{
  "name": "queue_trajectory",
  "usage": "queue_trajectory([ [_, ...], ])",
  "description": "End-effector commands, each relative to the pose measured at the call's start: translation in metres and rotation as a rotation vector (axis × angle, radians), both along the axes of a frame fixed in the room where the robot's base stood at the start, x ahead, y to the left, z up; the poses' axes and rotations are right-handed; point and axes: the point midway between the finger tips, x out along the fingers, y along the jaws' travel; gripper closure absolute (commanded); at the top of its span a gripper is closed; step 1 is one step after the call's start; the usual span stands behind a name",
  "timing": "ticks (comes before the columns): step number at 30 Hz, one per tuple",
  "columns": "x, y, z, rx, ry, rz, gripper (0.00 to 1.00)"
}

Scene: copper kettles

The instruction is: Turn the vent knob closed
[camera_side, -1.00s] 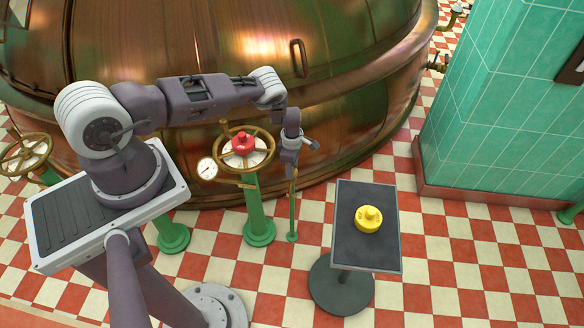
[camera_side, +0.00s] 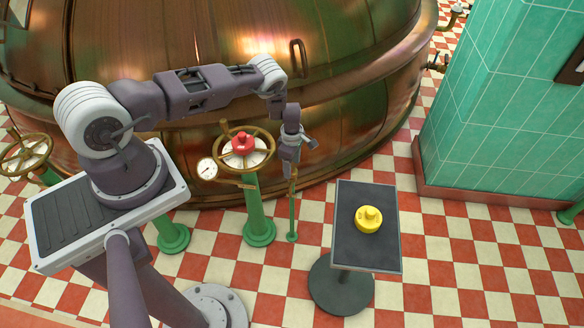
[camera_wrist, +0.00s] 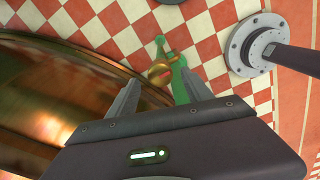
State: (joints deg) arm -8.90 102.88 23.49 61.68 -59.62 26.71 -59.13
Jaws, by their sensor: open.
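A red knob (camera_side: 242,142) sits at the hub of a brass handwheel with a pale dial, on a green column (camera_side: 256,205). A yellow knob (camera_side: 368,219) sits on a dark-topped stand (camera_side: 352,252) to the right. I cannot tell which part is the vent knob. My gripper (camera_side: 289,170) points down just right of the handwheel, over a thin green post (camera_side: 292,215) with a brass piece on top. In the wrist view, my open gripper (camera_wrist: 160,78) has the brass piece (camera_wrist: 159,71) between and beyond its fingertips. No contact is visible.
The large copper kettle (camera_side: 350,120) curves close behind my gripper. A small round gauge (camera_side: 207,169) is left of the handwheel. Another brass handwheel (camera_side: 25,155) is at far left. A green tiled pillar (camera_side: 490,110) stands right. Checkered floor is clear around the stand.

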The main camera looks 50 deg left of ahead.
Motion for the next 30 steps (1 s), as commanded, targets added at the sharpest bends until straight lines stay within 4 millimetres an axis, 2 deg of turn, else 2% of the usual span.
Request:
queue_trajectory([
  [3,0.001,0.0,0.027,0.0,-0.001,0.002,0.41],
  [6,0.001,0.0,0.044,0.0,-0.002,0.0,0.41],
  [10,0.0,-0.001,0.053,-0.001,0.0,-0.002,0.41],
  [17,0.0,-0.001,0.054,-0.001,0.0,-0.002,0.41],
  [20,0.011,-0.004,0.071,-0.005,-0.017,-0.029,0.41],
  [23,0.039,-0.017,0.134,-0.027,-0.069,-0.138,0.41],
  [25,0.057,-0.035,0.199,-0.046,-0.118,-0.261,0.41],
  [28,0.064,-0.065,0.295,-0.064,-0.188,-0.462,0.41],
  [29,0.062,-0.075,0.323,-0.064,-0.21,-0.528,0.41],
  [30,0.055,-0.088,0.361,-0.065,-0.238,-0.618,0.41],
])
